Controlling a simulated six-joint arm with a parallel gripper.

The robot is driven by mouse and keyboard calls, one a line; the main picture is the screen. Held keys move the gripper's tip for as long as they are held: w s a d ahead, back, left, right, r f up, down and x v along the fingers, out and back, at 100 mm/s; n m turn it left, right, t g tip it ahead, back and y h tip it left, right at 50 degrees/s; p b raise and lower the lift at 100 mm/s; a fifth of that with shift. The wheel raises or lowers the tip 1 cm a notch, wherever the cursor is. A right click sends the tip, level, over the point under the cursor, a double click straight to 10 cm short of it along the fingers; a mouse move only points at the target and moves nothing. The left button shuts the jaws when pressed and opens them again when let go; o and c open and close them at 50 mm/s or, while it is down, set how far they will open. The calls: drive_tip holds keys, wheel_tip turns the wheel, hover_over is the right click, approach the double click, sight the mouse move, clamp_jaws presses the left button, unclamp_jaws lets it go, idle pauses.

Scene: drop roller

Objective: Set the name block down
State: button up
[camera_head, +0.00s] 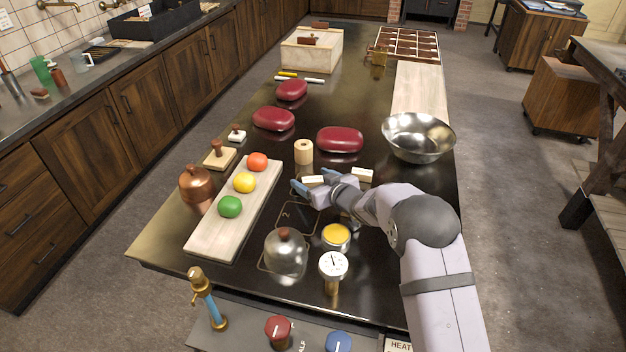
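My gripper (316,182), with blue fingertips, is low over the dark table, near its middle. A pale cream block (313,180) shows between and just behind the blue fingertips. Another pale cream piece (362,175) shows to the right of my gripper. My gripper hides the space between them, so I cannot tell whether they are one long block or two. No lettering is readable on either. The fingertips look apart, but I cannot tell whether they grip the cream block or whether it touches the table.
A wooden roller (304,152) stands just behind my gripper. A dark red cushion (340,139) and a steel bowl (418,138) lie beyond. A board (212,243) with coloured balls is left. A metal dome (286,254), yellow-filled tin (336,236) and dial gauge (333,267) stand in front.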

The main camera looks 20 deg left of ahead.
drive_tip(key=shift+r, duration=0.25)
drive_tip(key=shift+b+v, duration=1.1)
drive_tip(key=shift+v, duration=4.9)
